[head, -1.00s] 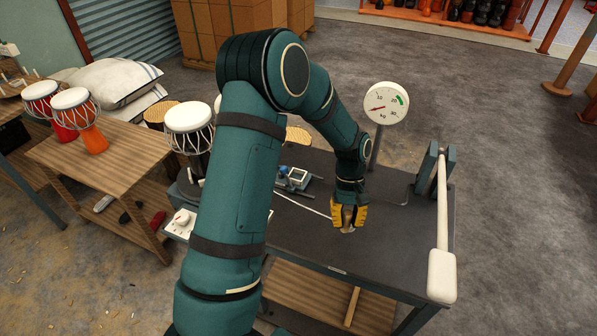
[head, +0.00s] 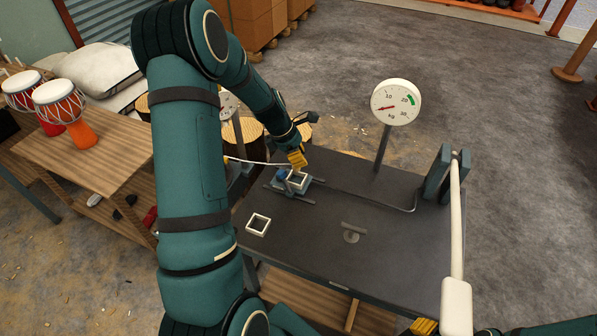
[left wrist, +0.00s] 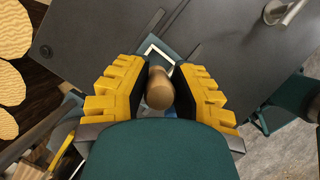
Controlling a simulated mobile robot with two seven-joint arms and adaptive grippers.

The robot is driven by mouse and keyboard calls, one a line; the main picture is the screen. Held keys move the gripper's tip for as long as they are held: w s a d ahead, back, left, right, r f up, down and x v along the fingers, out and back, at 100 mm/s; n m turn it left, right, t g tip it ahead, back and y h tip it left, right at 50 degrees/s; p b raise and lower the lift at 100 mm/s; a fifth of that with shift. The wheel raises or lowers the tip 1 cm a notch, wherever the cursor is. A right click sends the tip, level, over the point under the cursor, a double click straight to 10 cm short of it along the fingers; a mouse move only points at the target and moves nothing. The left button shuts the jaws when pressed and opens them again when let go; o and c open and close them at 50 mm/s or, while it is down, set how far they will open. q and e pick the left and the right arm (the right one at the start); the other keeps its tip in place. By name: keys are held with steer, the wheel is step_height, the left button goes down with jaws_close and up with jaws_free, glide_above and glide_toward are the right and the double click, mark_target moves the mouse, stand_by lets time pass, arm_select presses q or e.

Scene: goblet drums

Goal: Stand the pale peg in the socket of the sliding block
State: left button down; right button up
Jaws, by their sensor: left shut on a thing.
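My left gripper (head: 297,157) is at the back left of the dark table, just above the sliding block (head: 291,181). The block is blue-grey with a pale square rim and sits on short rails. In the left wrist view my left gripper (left wrist: 158,90) is shut on the pale peg (left wrist: 158,90), seen nearly end-on between the yellow fingers. In the head view the fingers mostly hide the peg; whether its lower end is inside the socket cannot be told. A yellow part of my right gripper (head: 424,326) shows at the bottom edge, mostly cut off.
A white square frame (head: 258,224) lies on the table (head: 390,255), left of a small grey stand (head: 351,235). A round gauge (head: 396,102) on a post stands behind.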

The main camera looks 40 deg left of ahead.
mark_target(299, 170)
arm_select(q)
step_height(299, 170, down, 5)
steer(key=shift+f+b, duration=0.15)
steer(key=shift+b, duration=0.4)
steer(key=shift+f, duration=0.15)
steer(key=shift+f, duration=0.15)
steer(key=c, duration=0.9)
jaws_free()
